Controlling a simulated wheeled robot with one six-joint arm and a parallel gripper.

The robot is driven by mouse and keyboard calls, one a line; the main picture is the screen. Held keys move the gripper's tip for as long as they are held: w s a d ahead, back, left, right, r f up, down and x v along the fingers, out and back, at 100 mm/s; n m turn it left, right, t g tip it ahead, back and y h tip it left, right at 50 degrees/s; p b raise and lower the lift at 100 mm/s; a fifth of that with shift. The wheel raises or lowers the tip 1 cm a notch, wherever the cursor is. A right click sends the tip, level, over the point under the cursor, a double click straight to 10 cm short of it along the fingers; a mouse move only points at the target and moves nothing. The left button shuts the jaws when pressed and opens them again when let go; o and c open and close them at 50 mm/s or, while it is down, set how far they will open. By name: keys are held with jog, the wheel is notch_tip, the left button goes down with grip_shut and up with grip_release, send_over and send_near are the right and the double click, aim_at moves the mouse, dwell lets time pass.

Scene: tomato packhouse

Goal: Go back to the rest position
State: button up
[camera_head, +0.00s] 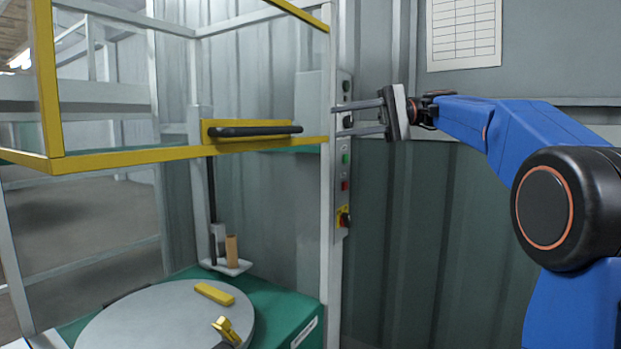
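My gripper (336,121) is in the upper middle of the head view, at the end of my blue arm, which reaches in from the right. Its two thin dark fingers point left and stand apart, with nothing between them. The fingertips overlap the upper part of the control panel (344,210) in the picture; I cannot tell whether they touch it. The black handle (255,131) on the yellow-framed clear guard (110,159) is to the left of the fingertips, with a visible gap. The guard is raised above the turntable.
Below the guard, a round grey turntable (160,315) sits on a green base (285,300). It bears a yellow bar (214,293) and a yellow clamp (226,329). A small white tray (240,268) holds upright items behind. A paper chart (464,33) hangs on the wall.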

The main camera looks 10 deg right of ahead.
jog(key=s+f+m+t+h, duration=0.2)
jog(key=s+f+h, duration=0.2)
jog(key=s+f, duration=0.5)
jog(key=s+f+m+t+h, duration=0.1)
jog(key=s+f+t+h, duration=0.15)
jog(key=s+f, duration=0.7)
jog(key=s+d+f+n+h, duration=0.1)
jog(key=s+d+f+h, duration=0.2)
jog(key=f, duration=0.7)
jog(key=s+d+f+n+t+h, duration=0.1)
jog(key=s+d+f+h, duration=0.2)
jog(key=f, duration=0.7)
jog(key=s+d+f+n+t+h, duration=0.1)
jog(key=s+d+f+h, duration=0.2)
jog(key=s+d+f, duration=0.3)
notch_tip(320, 180, down, 4)
jog(key=shift+s+d+h, duration=0.35)
jog(key=shift+s, duration=0.65)
